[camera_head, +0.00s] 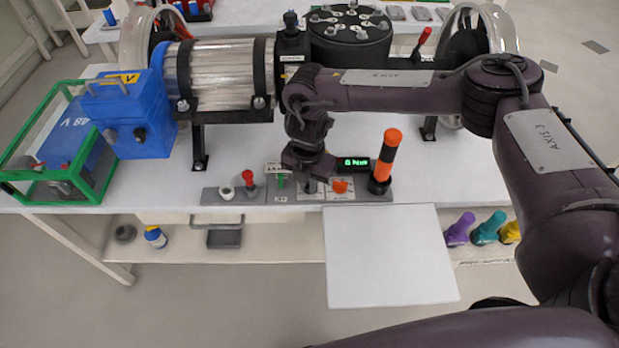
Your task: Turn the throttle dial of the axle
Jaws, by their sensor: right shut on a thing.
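The axle rig stands on the white bench, with a silver motor drum (222,75) and a black hub (350,38) between two wheels. Its control panel (235,199) lies along the bench's front edge. My right gripper (311,183) points down onto the panel and is shut on a small grey knob, which appears to be the throttle dial. The gripper hides most of the dial, so its angle and marks cannot be read. A small display (356,162) with green characters is just right of the gripper. My left gripper is not in view.
An orange knob (340,186) and an orange-and-black post (384,160) stand close right of the gripper. A red-topped lever (248,180) stands left. A blue box (140,115) and green-framed case (85,195) are at the left. A white board (390,265) projects in front.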

